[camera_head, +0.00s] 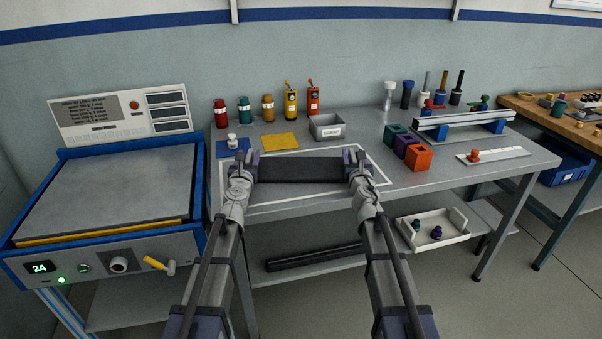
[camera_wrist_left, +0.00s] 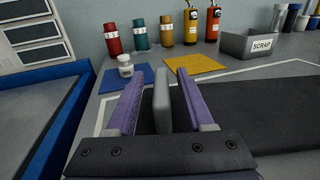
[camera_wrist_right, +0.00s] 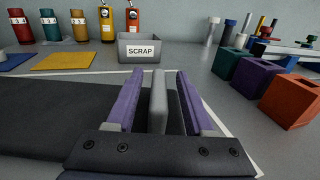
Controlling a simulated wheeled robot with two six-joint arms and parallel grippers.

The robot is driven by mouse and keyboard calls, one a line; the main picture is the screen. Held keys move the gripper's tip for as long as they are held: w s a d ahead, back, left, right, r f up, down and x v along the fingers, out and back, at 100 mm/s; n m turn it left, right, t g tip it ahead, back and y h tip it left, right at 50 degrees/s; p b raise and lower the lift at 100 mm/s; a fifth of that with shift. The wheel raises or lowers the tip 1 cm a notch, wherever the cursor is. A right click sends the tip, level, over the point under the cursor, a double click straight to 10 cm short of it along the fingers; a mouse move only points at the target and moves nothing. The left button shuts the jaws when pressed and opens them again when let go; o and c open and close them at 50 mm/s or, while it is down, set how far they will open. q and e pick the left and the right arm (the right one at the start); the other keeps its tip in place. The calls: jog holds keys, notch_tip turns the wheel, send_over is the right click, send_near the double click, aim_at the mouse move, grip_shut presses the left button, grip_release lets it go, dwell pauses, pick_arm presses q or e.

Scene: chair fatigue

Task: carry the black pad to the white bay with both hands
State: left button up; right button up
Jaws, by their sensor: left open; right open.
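The black pad (camera_head: 300,169) spans between my two grippers over the grey bench. A white outline (camera_head: 308,202) on the bench top surrounds it in the head view; I take this as the white bay. I cannot tell whether the pad rests on the bench or is slightly raised. My left gripper (camera_head: 242,162) is at the pad's left end, and my right gripper (camera_head: 354,160) is at its right end. Both are open. A grey upright bar stands between the purple fingers in the left wrist view (camera_wrist_left: 162,100) and the right wrist view (camera_wrist_right: 158,101), with gaps beside it.
A grey scrap bin (camera_head: 327,127) and a yellow sheet (camera_head: 279,141) lie behind the pad. Purple (camera_head: 406,146) and orange (camera_head: 419,158) blocks stand to the right. A blue-framed machine (camera_head: 110,200) is at the left. A white tray (camera_head: 437,229) sits on the lower shelf.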

pick_arm(q)
jog(key=s, duration=1.1)
jog(key=shift+s, duration=0.2)
pick_arm(e)
jog(key=shift+s, duration=0.15)
jog(key=s, duration=1.1)
jog(key=shift+s, duration=0.4)
